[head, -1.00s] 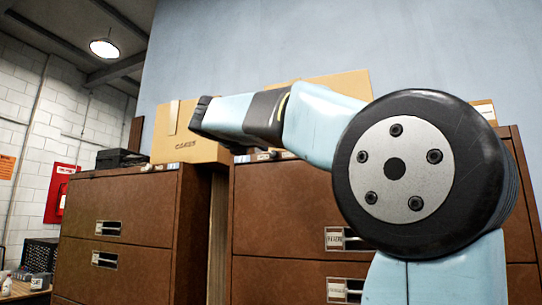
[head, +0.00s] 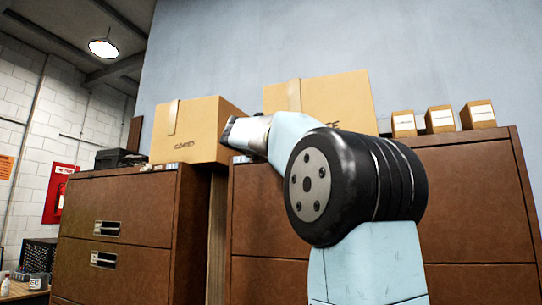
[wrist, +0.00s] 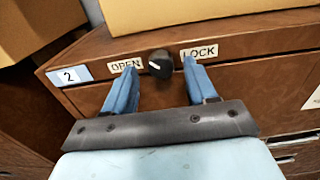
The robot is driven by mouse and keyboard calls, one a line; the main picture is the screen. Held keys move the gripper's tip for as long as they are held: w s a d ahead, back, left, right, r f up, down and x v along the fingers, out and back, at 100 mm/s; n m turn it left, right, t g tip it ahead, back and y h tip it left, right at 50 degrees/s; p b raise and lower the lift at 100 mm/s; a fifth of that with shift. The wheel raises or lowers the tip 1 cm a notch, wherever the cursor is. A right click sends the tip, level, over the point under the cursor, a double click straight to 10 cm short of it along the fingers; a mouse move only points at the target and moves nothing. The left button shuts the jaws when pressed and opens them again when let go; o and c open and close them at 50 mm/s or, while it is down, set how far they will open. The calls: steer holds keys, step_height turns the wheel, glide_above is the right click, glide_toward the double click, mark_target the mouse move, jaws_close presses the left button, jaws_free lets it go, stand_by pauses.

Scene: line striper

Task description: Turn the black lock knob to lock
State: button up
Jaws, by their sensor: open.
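The black lock knob (wrist: 160,64) is on the front of the brown cabinet's top edge in the wrist view, between a label reading OPEN (wrist: 125,65) on its left and a label reading LOCK (wrist: 199,52) on its right. A pale mark on the knob points toward the left, the OPEN side. My gripper (wrist: 158,75) is open, with one blue finger on each side of the knob and visible gaps between them. I cannot tell how far the fingertips are from the cabinet face. In the head view the knob and the fingers are hidden.
Brown cabinets (head: 120,225) stand side by side with a narrow gap between them. Cardboard boxes (head: 188,130) and several small boxes (head: 439,119) sit on top. A label with a 2 (wrist: 69,74) is left of OPEN. A red wall box (head: 60,193) hangs at the far left.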

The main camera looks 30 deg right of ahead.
steer(key=shift+w+d, duration=0.3)
steer(key=shift+d, duration=0.1)
steer(key=c, duration=1.1)
